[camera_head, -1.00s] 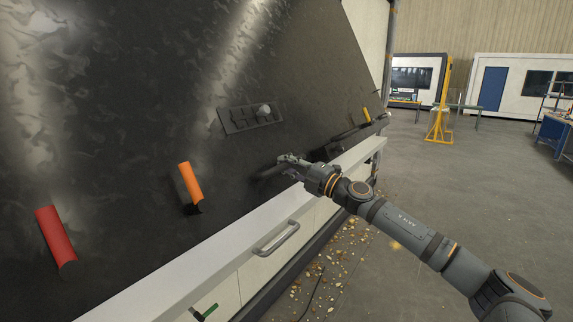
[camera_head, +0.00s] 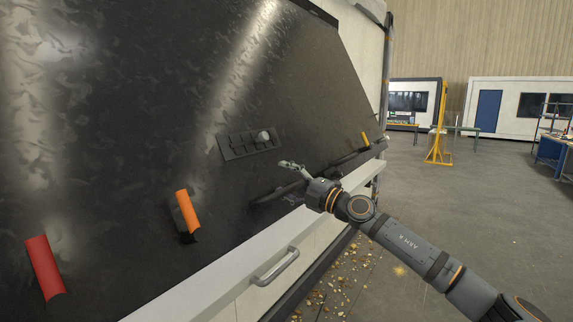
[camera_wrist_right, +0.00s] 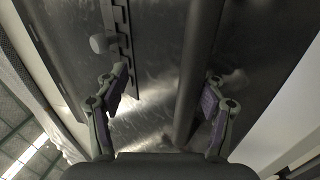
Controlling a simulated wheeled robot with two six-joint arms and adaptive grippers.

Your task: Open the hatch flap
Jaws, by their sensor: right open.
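A large dark metal panel (camera_head: 130,100), which looks like the hatch flap, leans back on the left of the head view. A dark bar handle (camera_head: 268,197) is fixed low on it. Above is a recessed plate (camera_head: 236,150) with a pale knob (camera_head: 263,136). My right gripper (camera_head: 290,182) is open at the handle's right end. In the right wrist view, its open fingers (camera_wrist_right: 162,98) straddle a dark bar (camera_wrist_right: 190,75) that runs closer to the right finger; contact cannot be told. The knob (camera_wrist_right: 98,43) is near the left finger. My left gripper is out of view.
Red (camera_head: 45,268) and orange (camera_head: 187,212) grips are on the panel's lower left. A pale ledge (camera_head: 220,272) and a drawer handle (camera_head: 275,267) lie below it. Yellow debris (camera_head: 335,280) is scattered on the floor. Open floor (camera_head: 480,220) lies to the right.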

